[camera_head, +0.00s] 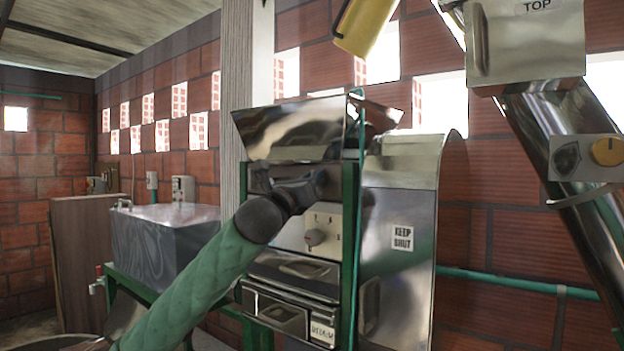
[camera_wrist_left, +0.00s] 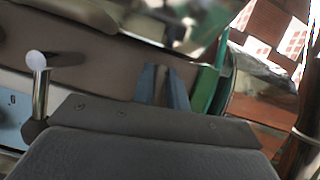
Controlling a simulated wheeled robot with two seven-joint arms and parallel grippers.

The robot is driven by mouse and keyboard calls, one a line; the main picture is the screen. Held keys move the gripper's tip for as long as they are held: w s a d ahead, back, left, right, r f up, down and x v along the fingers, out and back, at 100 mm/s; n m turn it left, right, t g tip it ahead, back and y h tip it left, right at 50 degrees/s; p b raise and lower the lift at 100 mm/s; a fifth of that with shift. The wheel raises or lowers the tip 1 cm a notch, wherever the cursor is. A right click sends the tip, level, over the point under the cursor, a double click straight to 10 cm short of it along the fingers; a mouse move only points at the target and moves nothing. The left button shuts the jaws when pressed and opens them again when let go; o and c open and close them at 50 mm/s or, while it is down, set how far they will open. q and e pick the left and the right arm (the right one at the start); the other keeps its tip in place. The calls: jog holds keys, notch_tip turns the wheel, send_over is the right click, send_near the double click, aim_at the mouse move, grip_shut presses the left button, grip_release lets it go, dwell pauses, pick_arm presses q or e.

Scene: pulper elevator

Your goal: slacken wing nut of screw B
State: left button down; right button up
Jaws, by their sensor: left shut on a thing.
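The pulper, a steel machine in a green frame with a hopper (camera_head: 290,125) on top, stands at the middle of the head view. My left gripper (camera_head: 318,184) is against its front just below the hopper. In the left wrist view its two fingers (camera_wrist_left: 164,86) are close together, end-on to a brown-grey panel (camera_wrist_left: 100,68). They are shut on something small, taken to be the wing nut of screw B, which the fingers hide. No screw lettering is readable. My right gripper is not in view.
A green post (camera_head: 349,260) is close to the right. A steel cover marked KEEP SHUT (camera_head: 402,237) is beyond. A grey tank (camera_head: 165,245) stands left.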

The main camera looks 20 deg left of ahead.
pick_arm(q)
jog(key=shift+w+a+f+n+g+y+p, duration=0.2)
jog(key=shift+n+g+y+p, duration=0.75)
jog(key=shift+n, duration=2.4)
jog(key=shift+s+a+f+n+g+y+p, duration=0.1)
jog(key=shift+f+n+g+y+p, duration=0.3)
jog(key=shift+n+y, duration=2.05)
jog(key=shift+w+a+f+n+g+y+p, duration=0.2)
jog(key=shift+n+p, duration=0.7)
jog(key=shift+n, duration=3.4)
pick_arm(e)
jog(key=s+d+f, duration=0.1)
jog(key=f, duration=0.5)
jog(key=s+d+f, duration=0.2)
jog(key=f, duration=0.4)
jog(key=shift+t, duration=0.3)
pick_arm(q)
jog(key=shift+s+d+r, duration=0.1)
jog(key=shift+s+d, duration=0.05)
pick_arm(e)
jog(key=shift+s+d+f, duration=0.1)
